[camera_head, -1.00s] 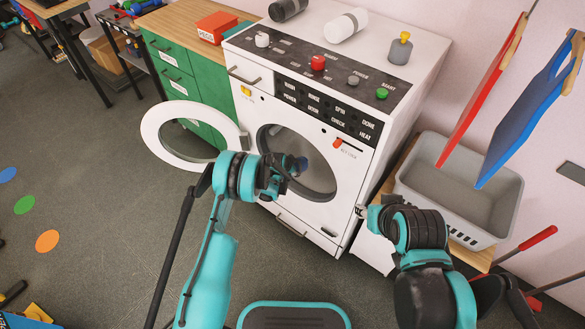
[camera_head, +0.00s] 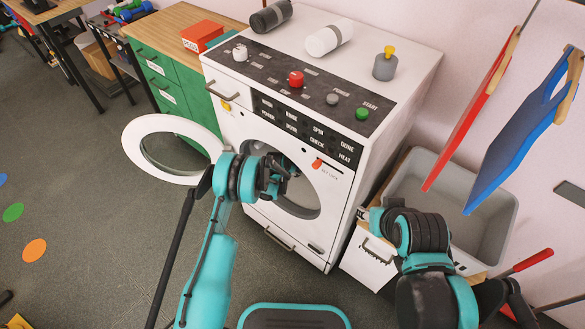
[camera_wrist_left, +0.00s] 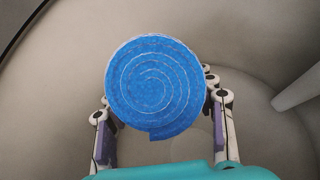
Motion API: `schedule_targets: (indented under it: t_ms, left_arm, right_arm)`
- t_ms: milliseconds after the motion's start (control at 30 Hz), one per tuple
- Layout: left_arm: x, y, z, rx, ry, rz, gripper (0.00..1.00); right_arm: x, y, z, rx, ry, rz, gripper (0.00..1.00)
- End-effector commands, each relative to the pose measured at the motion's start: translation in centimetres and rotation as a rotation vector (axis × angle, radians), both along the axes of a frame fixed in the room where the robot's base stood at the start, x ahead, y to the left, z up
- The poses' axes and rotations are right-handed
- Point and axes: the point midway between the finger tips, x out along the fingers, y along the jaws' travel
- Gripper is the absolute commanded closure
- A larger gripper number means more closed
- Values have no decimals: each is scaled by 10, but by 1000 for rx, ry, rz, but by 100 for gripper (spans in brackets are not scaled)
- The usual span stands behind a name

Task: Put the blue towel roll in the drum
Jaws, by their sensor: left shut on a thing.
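The blue towel roll (camera_wrist_left: 152,85) shows end-on as a spiral in the left wrist view. My left gripper (camera_wrist_left: 158,95) is shut on it, with a finger on each side. Around it is the pale curved inner wall of the drum (camera_wrist_left: 60,75), with a light paddle at the right. In the head view the left gripper reaches into the round drum opening (camera_head: 303,200) of the white washing machine (camera_head: 228,130), and the roll is hidden there. My right gripper (camera_head: 362,213) is right of the machine's front, mostly hidden behind its own wrist; its fingers cannot be made out.
The round white door (camera_head: 137,150) stands open to the left. A grey basket (camera_head: 470,215) stands right of the machine, below hanging red (camera_head: 470,115) and blue (camera_head: 520,140) boards. A green cabinet (camera_head: 190,95) adjoins the machine's left side.

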Motion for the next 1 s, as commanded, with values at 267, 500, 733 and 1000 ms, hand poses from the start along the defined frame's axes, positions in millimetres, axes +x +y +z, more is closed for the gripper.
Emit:
schedule_targets:
  t_ms: [267, 500, 733, 1000]
  left_arm:
    - [1, -5, 0, 1, 0, 3, 80]
    - [1, -5, 0, 0, 0, 2, 21]
    - [1, -5, 0, 0, 0, 2, 21]
    - [-10, -1, 18, 0, 0, 3, 21]
  right_arm:
    - [0, 0, 0, 0, 0, 0, 60]
    - [0, 0, 0, 0, 0, 0, 60]
    - [0, 0, 0, 0, 0, 0, 60]
    - [0, 0, 0, 0, 0, 0, 60]
